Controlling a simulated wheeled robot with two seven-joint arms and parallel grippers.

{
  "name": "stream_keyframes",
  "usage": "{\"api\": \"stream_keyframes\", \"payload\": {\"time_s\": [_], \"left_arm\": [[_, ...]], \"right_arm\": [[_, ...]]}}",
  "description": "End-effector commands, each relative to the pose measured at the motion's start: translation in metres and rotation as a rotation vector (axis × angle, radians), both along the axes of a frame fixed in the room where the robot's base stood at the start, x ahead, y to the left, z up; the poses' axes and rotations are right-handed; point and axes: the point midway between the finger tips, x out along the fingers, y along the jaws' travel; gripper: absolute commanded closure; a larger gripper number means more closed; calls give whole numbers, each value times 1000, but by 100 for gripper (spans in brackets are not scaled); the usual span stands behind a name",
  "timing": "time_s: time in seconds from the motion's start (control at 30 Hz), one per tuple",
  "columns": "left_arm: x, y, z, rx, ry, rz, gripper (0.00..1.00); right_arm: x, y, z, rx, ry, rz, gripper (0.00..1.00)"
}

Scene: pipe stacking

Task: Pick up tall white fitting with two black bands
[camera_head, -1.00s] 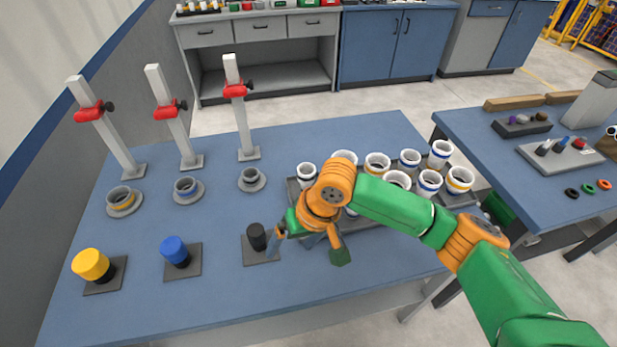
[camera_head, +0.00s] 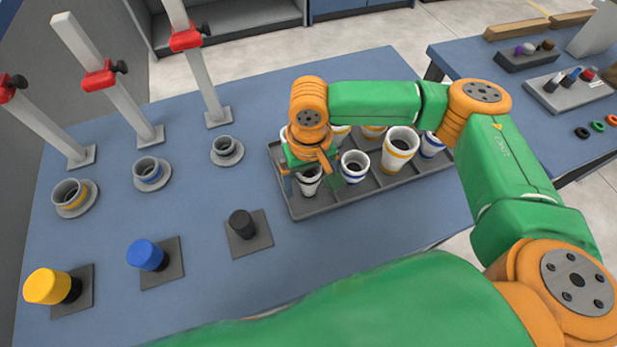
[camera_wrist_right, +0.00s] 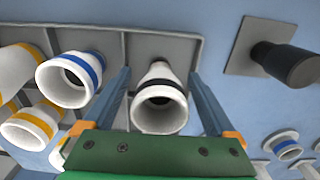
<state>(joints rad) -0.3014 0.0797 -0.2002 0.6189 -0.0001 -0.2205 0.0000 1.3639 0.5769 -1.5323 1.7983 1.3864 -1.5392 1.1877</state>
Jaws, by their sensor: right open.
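The white fitting with black banding (camera_head: 311,183) stands in the near-left compartment of the grey tray (camera_head: 357,200). In the right wrist view this fitting (camera_wrist_right: 160,104) flares toward the camera, and one black band shows clearly; a second cannot be made out. My right gripper (camera_head: 308,170) is above the fitting and partly hides it. In the wrist view the open fingers of the right gripper (camera_wrist_right: 159,76) lie on either side of the fitting, with visible gaps. My left gripper is not in view.
A white fitting with a blue band (camera_head: 354,166) stands just right of the fitting; it also shows in the wrist view (camera_wrist_right: 70,78). A taller yellow-banded fitting (camera_head: 400,150) is farther right. A black peg (camera_head: 242,224) on a square plate stands left of the tray.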

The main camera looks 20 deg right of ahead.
Motion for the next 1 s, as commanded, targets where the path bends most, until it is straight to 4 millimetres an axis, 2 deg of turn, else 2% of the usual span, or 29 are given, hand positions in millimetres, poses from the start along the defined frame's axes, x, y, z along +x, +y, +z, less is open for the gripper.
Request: {"api": "stream_keyframes", "payload": {"time_s": [0.1,0.27,0.37,0.6,0.87,1.0], "left_arm": [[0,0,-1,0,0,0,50],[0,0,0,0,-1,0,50],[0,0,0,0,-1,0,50],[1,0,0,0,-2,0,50],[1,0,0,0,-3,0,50],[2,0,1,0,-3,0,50]], "right_arm": [[0,0,-9,0,-1,1,9],[0,0,-9,1,-1,1,9],[0,0,-9,1,-2,1,33],[0,0,-9,1,-2,1,98],[0,0,-7,2,-3,0,100],[1,1,7,2,-4,0,100]]}}
